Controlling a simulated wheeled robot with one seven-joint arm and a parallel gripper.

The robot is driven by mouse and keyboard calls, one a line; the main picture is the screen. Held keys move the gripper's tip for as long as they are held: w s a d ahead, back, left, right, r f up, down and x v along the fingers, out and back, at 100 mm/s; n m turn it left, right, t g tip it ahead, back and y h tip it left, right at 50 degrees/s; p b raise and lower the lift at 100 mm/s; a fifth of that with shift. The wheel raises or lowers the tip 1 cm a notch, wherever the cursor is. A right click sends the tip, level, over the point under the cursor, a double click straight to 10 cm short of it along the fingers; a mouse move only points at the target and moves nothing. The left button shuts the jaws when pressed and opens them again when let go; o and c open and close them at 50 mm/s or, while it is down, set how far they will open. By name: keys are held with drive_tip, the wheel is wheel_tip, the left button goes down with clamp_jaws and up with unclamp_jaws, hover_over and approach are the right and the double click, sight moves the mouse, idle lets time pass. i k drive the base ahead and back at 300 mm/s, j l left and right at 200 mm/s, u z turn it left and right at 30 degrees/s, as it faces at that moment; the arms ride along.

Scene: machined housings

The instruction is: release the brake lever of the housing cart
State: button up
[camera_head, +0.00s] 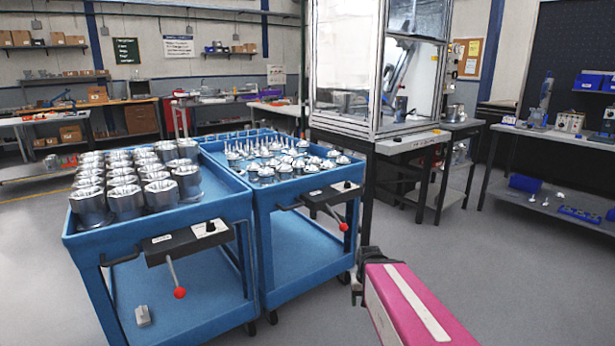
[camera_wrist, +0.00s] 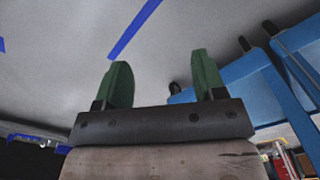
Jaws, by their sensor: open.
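The housing cart (camera_head: 160,245) is the left blue cart, with rows of metal housings (camera_head: 126,201) on its top tray. Its brake lever (camera_head: 173,272) has a red ball knob and hangs down from a dark box (camera_head: 188,241) on the near side. My gripper (camera_head: 357,284) is at the end of my pink arm, right of both carts and apart from the lever. In the wrist view, its green fingers (camera_wrist: 160,78) are spread with nothing between them. I cannot make out the lever in the wrist view.
A second blue cart (camera_head: 300,262) with small metal parts stands close on the right; it has its own red-knobbed lever (camera_head: 336,218). A glazed machine enclosure (camera_head: 345,60) stands behind. A workbench (camera_head: 560,140) is at the right. Grey floor (camera_head: 490,280) is clear at the right front.

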sight(179, 292)
drive_tip(key=u, duration=1.85)
